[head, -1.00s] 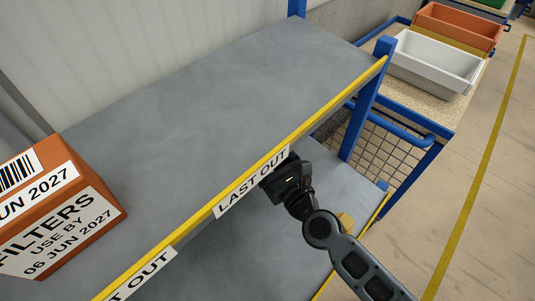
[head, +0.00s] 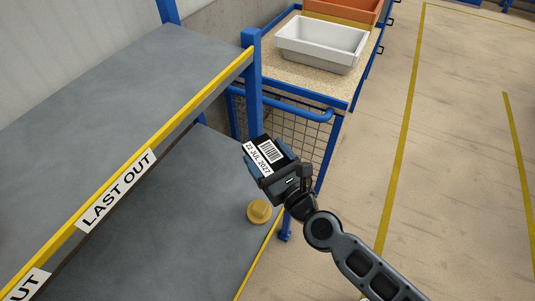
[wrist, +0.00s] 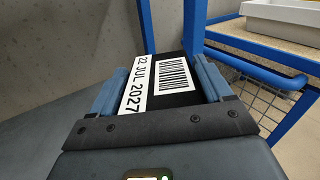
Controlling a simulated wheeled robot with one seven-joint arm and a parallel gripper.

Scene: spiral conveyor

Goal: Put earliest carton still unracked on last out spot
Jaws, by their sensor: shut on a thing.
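My gripper (head: 273,174) is shut on a dark carton (head: 249,146) with a white label reading 22 JUL 2027 and a barcode. In the wrist view the carton (wrist: 180,100) sits between the two blue-grey fingers. In the head view my gripper and the carton are right of the shelf, in front of the blue corner post, over the lower shelf's right end. The LAST OUT label (head: 116,190) is on the upper shelf's yellow front edge. The visible part of the upper shelf (head: 110,105) above that label is bare.
A yellow-brown round object (head: 259,211) is on the lower shelf (head: 190,220). A blue post (head: 251,85) stands at the shelf's right end. Beyond it is a blue-framed table (head: 290,85) with a white bin (head: 322,43) and an orange bin (head: 345,10). Open floor lies right.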

